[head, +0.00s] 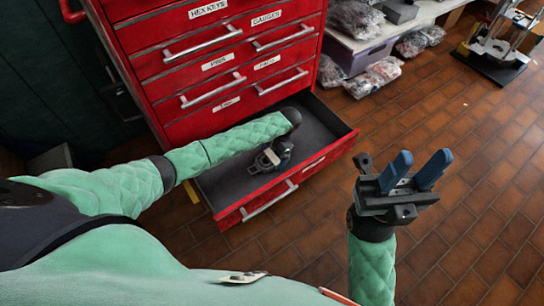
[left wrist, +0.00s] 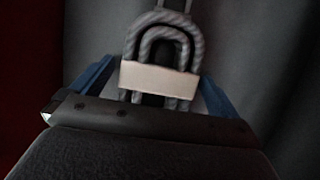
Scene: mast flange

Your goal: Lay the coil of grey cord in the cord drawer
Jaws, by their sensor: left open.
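The open bottom drawer (head: 328,158) of the red cabinet is pulled out, with a dark grey floor; the front label is too small to read. My left gripper (head: 268,163) is low inside this drawer. In the left wrist view the coil of grey cord (left wrist: 158,79), looped and bound with a pale band, sits between the two blue fingers, which stand apart at its sides. Whether they touch it, I cannot tell. In the head view the gripper largely hides the coil. My right gripper (head: 412,172) is open and empty, raised over the floor right of the drawer.
The closed red drawers (head: 230,60) with silver handles rise behind the open one. A white shelf with plastic bags (head: 375,75) and a grey-purple bin (head: 362,57) stands behind. A metal stand (head: 495,50) is at the far right. The tiled floor at right is clear.

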